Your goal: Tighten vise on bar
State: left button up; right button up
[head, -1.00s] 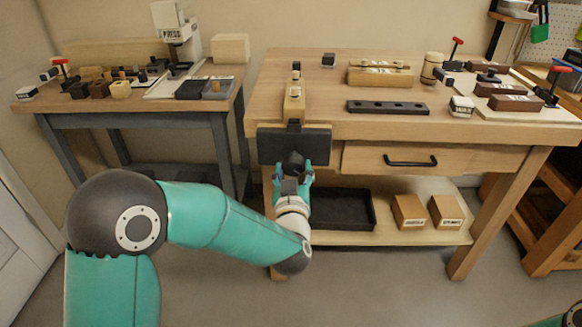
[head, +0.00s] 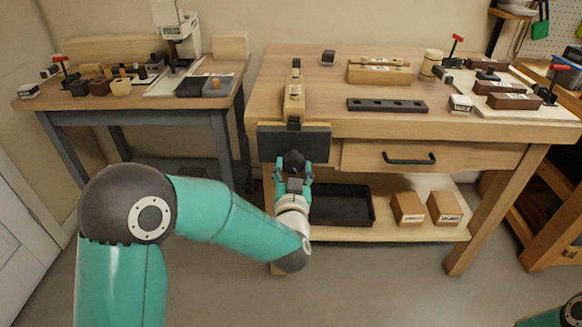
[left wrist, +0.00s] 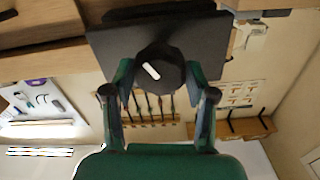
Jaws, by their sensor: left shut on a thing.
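The vise is at the bench's front left edge. Its dark jaw plate (head: 270,144) faces me in the head view and also shows in the left wrist view (left wrist: 110,45). A light wooden bar (head: 294,104) with dark ends lies on the bench top behind the plate. I cannot tell whether the jaw touches it. My left gripper (head: 293,168) is shut on the round black knob (head: 294,158) in front of the plate. In the left wrist view the gripper (left wrist: 160,85) has its fingers on both sides of the knob (left wrist: 160,72), whose white mark is tilted.
A drawer with a black handle (head: 409,159) is right of the vise. Below, a black tray (head: 342,206) and two small boxes (head: 407,207) are on the shelf. A dark strip with holes (head: 387,105) lies on the bench top. A side table (head: 135,104) stands left.

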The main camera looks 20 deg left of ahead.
pick_arm(q)
jog(key=shift+f, duration=0.1)
jog(key=shift+m+p, duration=0.6)
jog(key=shift+m, duration=1.1)
jog(key=shift+m+p, duration=0.5)
jog(key=shift+m, duration=1.2)
jog(key=o, duration=1)
